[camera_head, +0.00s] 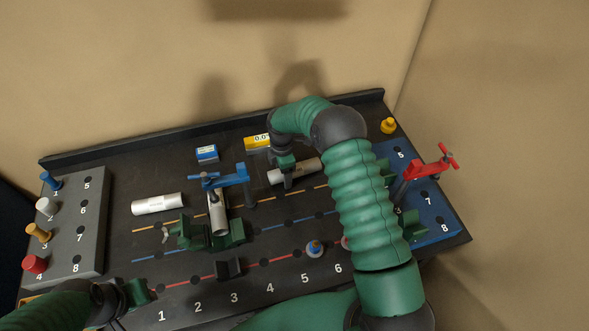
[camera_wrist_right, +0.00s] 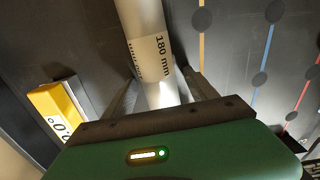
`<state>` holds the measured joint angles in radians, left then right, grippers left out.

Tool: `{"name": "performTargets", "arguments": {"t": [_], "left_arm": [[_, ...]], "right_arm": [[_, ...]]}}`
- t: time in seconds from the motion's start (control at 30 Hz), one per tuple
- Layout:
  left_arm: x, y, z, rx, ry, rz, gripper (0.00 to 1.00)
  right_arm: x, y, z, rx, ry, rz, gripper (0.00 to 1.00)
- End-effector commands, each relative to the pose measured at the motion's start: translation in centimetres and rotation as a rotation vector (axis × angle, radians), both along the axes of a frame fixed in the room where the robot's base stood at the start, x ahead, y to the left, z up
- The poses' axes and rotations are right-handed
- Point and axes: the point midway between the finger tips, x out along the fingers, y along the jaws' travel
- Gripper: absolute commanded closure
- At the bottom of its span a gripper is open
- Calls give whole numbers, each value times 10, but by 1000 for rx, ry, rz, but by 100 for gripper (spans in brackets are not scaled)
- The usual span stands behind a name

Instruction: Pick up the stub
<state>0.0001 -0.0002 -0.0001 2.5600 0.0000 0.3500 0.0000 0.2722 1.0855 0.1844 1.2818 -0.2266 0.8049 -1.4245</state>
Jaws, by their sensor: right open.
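A white tube (camera_head: 308,167), labelled 180 mm in the right wrist view (camera_wrist_right: 150,50), lies on the dark board. My right gripper (camera_head: 289,180) is over this tube. In the right wrist view the open fingers (camera_wrist_right: 160,92) stand on either side of it. Another white tube (camera_head: 158,204) lies at the left, and a third (camera_head: 219,219) sits at the blue clamp and green holder. No label names any of them as the stub. My left gripper (camera_head: 125,294) is at the lower left edge; its jaws are unclear.
A blue clamp (camera_head: 225,178) and green holder (camera_head: 236,232) stand mid-board. A yellow box (camera_head: 257,142) and blue box (camera_head: 207,153) lie behind. A grey peg rack (camera_head: 90,210) is at left, a red clamp (camera_head: 428,167) at right. My right arm hides part of the board.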

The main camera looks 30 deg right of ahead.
Motion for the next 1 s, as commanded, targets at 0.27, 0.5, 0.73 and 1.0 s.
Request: {"name": "performTargets", "arguments": {"t": [0.27, 0.5, 0.73, 1.0], "left_arm": [[0, 0, -1, 0, 0, 0, 64], [0, 0, -1, 0, 0, 0, 64], [0, 0, -1, 0, 0, 0, 64], [0, 0, -1, 0, 0, 0, 64]], "right_arm": [[0, 0, 0, 0, 0, 0, 52], [0, 0, 0, 0, 0, 0, 83], [0, 0, 1, 0, -1, 0, 100], [1, 0, 2, 0, -2, 0, 100]]}}
